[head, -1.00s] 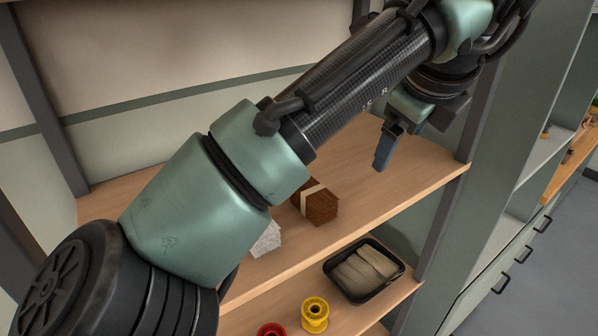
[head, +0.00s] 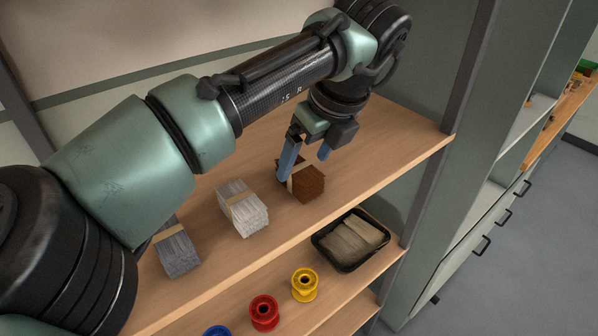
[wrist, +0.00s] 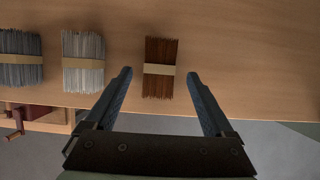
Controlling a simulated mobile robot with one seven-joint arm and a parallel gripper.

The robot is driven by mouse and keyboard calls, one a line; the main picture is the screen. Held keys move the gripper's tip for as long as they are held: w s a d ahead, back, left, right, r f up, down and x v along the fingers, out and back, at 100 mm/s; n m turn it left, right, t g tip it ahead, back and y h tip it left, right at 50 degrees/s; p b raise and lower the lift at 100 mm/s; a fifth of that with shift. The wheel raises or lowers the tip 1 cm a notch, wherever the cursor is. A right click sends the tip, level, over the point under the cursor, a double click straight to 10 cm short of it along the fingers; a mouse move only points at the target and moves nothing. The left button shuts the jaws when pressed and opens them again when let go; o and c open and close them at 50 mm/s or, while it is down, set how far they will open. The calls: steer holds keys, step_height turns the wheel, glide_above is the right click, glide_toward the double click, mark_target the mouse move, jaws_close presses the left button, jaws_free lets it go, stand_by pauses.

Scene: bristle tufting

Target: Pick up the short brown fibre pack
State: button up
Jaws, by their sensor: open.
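The short brown fibre pack (head: 305,183) lies on the upper wooden shelf, bound by a pale band. It also shows in the wrist view (wrist: 161,52), upright in the picture and a little beyond the fingertips, roughly between their lines. My gripper (head: 305,165) is open and empty, with blue fingers. In the head view one finger overlaps the left part of the pack; I cannot tell if it touches. In the wrist view the open fingers (wrist: 160,75) stand to either side of the pack's lower end, apart from it.
A white fibre pack (head: 243,208) and a grey fibre pack (head: 177,251) lie left of the brown one. The shelf right of it is clear up to a dark post (head: 462,75). Below are a black tray (head: 318,243) and yellow (head: 305,286) and red (head: 264,312) spools.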

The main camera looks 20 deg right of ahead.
mark_target(300, 168)
steer(key=shift+p+x, duration=0.35)
steer(key=shift+x, duration=1.6)
steer(key=shift+w+a+r, duration=0.1)
jaws_close()
